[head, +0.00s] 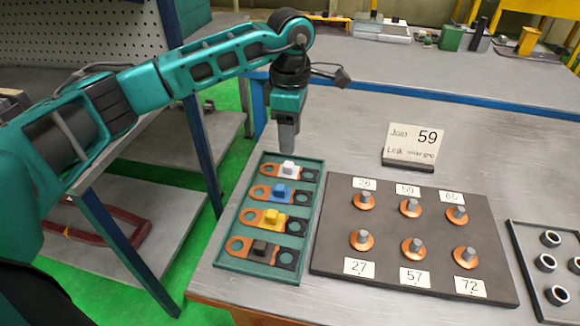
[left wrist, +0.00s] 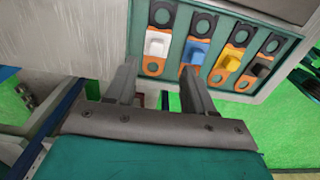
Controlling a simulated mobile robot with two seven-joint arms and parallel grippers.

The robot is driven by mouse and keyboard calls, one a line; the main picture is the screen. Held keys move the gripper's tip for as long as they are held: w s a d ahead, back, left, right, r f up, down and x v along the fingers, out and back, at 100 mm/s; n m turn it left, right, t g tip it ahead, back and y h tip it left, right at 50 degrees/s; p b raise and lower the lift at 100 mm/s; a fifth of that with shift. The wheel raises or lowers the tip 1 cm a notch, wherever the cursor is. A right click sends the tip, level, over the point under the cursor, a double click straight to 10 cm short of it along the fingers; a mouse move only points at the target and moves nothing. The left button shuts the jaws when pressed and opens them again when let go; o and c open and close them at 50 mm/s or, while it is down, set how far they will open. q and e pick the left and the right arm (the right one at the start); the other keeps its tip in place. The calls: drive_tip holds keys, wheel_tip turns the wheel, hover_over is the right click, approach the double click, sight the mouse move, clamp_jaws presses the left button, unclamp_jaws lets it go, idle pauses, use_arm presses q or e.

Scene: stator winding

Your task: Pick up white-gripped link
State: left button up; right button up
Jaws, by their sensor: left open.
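The white-gripped link (head: 289,169) lies in the far slot of a green tray (head: 226,262) on the table. It is an orange and black bar with rings at its ends and a white block on top. In the left wrist view the white-gripped link (left wrist: 156,45) is the leftmost link, just beyond the fingers. My left gripper (head: 288,146) points down above the far end of the tray, close to the white block. In the left wrist view its two fingers (left wrist: 160,80) are apart, with nothing between them. My right gripper is not in view.
Blue (head: 281,191), yellow (head: 273,217) and black-gripped (head: 263,250) links lie in the nearer slots. Right of the tray is a dark board (head: 388,236) with copper posts and number cards. A sign (head: 414,143) reading 59 stands behind it. A tray of rings (head: 520,270) is at far right.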

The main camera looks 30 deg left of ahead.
sight(289, 164)
use_arm(q)
drive_tip(key=f, duration=0.8)
drive_tip(key=shift+w+a+f, duration=0.15)
drive_tip(key=shift+a+f, duration=0.05)
drive_tip(key=shift+f, duration=0.05)
clamp_jaws()
